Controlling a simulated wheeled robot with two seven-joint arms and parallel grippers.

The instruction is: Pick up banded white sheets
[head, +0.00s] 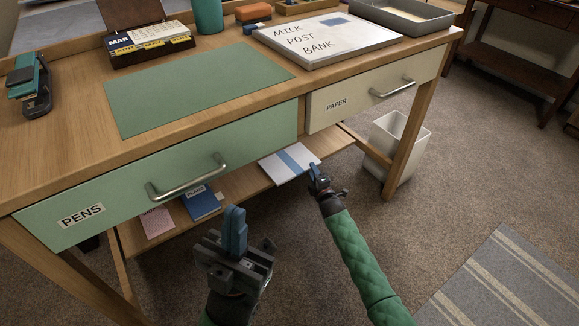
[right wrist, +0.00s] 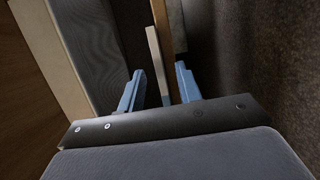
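The banded white sheets (head: 282,168), a flat white stack with a blue band across it, lie on the low shelf under the desk, near its front edge. My right gripper (head: 318,176) is at the right end of the stack. In the right wrist view my right gripper (right wrist: 160,88) has its blue fingers apart. A thin pale strip (right wrist: 153,55), which looks like the edge of the sheets, runs towards the gap between them. I cannot tell if it touches a finger. My left gripper (head: 235,230) is in front of the desk, away from the sheets; its finger gap is not clear.
The shelf (head: 238,188) also holds a blue pack (head: 203,206) and a pink pack (head: 157,222). The PENS drawer (head: 110,200) and PAPER drawer (head: 350,97) are above. A white bin (head: 412,137) stands right of the shelf.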

